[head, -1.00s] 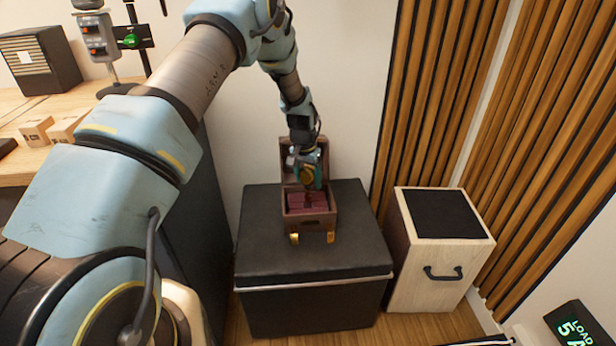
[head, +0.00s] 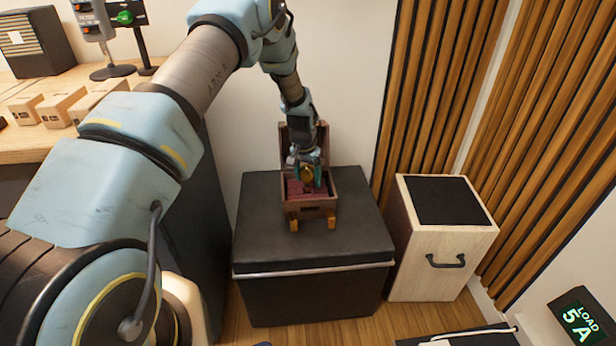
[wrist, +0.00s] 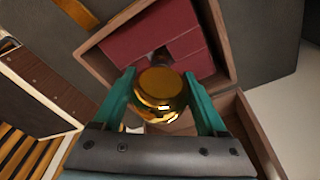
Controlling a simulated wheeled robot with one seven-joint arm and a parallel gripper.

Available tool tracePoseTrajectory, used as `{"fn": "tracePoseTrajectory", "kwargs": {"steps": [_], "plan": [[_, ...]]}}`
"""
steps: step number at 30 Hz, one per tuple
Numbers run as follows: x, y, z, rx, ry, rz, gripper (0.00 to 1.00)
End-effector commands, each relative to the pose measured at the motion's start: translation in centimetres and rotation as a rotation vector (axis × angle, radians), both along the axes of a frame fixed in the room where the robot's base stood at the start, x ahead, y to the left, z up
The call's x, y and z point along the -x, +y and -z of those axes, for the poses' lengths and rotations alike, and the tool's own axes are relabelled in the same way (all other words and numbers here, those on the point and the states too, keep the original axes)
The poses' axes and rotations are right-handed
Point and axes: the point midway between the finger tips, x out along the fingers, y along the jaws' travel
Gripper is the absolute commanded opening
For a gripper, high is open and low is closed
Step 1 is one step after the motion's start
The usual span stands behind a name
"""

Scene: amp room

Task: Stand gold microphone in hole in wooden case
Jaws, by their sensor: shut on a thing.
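The wooden case (head: 312,213) stands with its lid up on the black box. Its inside has dark red padding (wrist: 135,50), with a dark gap, seemingly the hole, just beyond the microphone in the wrist view. My gripper (wrist: 158,88), with green fingers, is shut on the gold microphone (wrist: 166,88). In the head view the gripper (head: 307,176) is over the open case, low in front of the lid. The microphone's round gold head faces the wrist camera. Its lower part is hidden, so I cannot tell whether it is in the hole.
The black box (head: 270,240) has bare top around the case. A pale wooden cabinet (head: 440,265) with a black top stands to its right. A slatted wooden wall (head: 435,90) is behind. A desk (head: 40,145) with small cartons is at the left.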

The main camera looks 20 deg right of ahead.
Motion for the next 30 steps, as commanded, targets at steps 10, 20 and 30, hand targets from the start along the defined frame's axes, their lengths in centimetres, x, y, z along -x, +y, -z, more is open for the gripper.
{"fn": "tracePoseTrajectory", "kwargs": {"steps": [10, 20, 30], "plan": [[0.0, 0.0, -0.1, 0.001, -0.001, 0.000, 0.94], [0.0, 0.0, -0.2, 0.000, 0.000, 0.000, 1.00], [0.4, 0.6, -5.5, 0.003, -0.003, 0.000, 1.00]]}}
